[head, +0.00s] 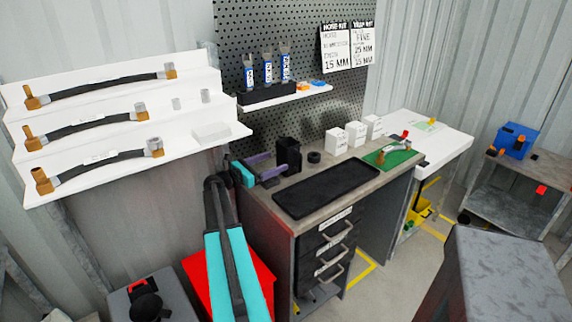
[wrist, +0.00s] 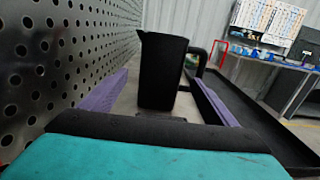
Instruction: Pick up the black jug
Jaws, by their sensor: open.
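The black jug (head: 289,155) stands upright on the grey workbench (head: 262,208), near the pegboard. In the wrist view the jug (wrist: 161,72) is ahead in the middle, with its spout at the top left and its handle on the right. My gripper (head: 279,162) is open, low over the bench at the left of the jug. In the wrist view its purple fingers (wrist: 161,80) lie to either side of the jug's lower part. I cannot tell how far the jug sits between the fingertips, and I see no clear contact.
A black tray (head: 326,189) lies in front of the jug. A small black ring-shaped part (head: 314,157) and several white boxes (head: 356,134) stand to its right. The pegboard (wrist: 45,60) is close along the left in the wrist view. A shelf (head: 288,99) with blue-labelled tubes hangs above.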

